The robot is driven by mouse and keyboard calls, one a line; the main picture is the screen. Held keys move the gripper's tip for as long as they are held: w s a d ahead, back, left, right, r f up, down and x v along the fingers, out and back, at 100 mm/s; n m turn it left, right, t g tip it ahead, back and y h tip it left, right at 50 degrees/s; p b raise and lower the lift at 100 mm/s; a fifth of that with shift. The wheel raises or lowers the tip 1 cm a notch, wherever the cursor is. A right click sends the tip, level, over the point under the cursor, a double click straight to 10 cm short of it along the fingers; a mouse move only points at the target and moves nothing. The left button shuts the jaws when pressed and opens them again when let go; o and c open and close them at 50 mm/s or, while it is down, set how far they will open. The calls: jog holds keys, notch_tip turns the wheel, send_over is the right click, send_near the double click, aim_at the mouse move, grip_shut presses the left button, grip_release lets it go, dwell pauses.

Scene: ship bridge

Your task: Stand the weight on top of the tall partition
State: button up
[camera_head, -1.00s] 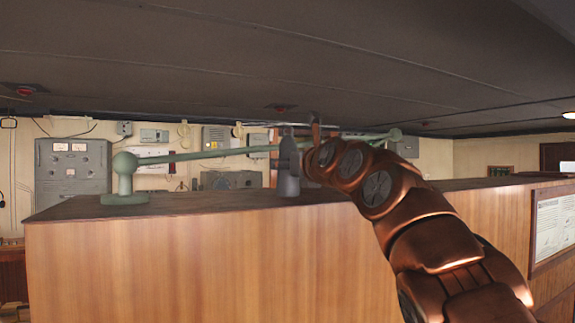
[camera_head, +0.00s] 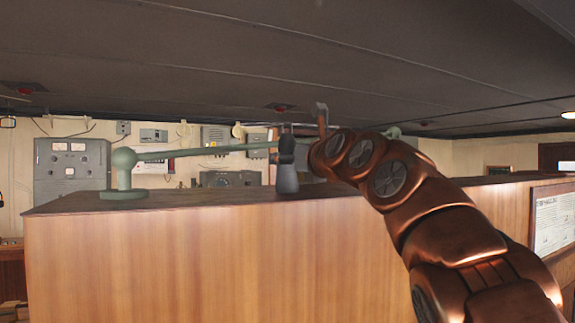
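The weight (camera_head: 287,181) is a small grey body with a narrower, dark upper part. My gripper (camera_head: 304,135) is at the weight's upper part, reaching in from the right. One copper finger rises right of the weight, apart from it. The other finger is mostly hidden or hard to separate from the weight's dark top. The gripper looks open, and contact with the weight is unclear.
A green rail (camera_head: 215,150) on a round-footed post (camera_head: 124,172) runs along the partition top behind the weight. The ceiling (camera_head: 200,60) is low overhead. Grey wall boxes (camera_head: 72,165) are beyond. The partition top is clear between post and weight.

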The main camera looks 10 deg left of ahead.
jog(key=b+v, duration=0.3)
jog(key=v, duration=0.6)
jog(key=shift+s+d+f, duration=0.1)
jog(key=shift+s+d, duration=0.1)
jog(key=shift+s, duration=0.1)
